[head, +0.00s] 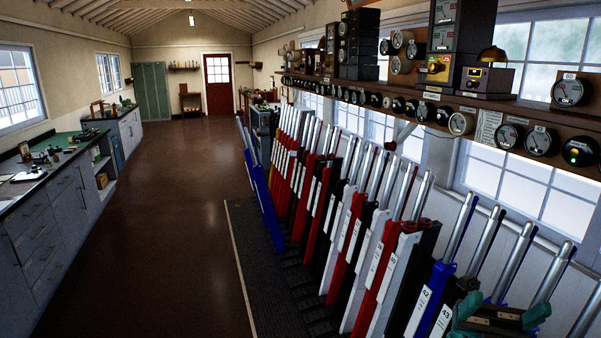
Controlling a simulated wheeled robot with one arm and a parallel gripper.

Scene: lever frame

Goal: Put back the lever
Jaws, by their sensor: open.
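A long row of levers with polished steel handles runs down the right side. Near ones include red levers (372,280), a black lever (412,268) and a blue lever (432,297) with a white number plate. Most lean right toward the window wall. My gripper (502,316) is at the bottom right among the nearest levers, with teal fingertips apart. It is open. Whether a lever stands between its fingers cannot be told; the lower parts are cut off.
A shelf (480,101) with dials, bells and block instruments runs above the levers. A dark mat (262,268) lies along the frame's left side. The brown floor (165,210) is clear. Grey cabinets (50,235) line the left wall; a red door (218,82) is at the back.

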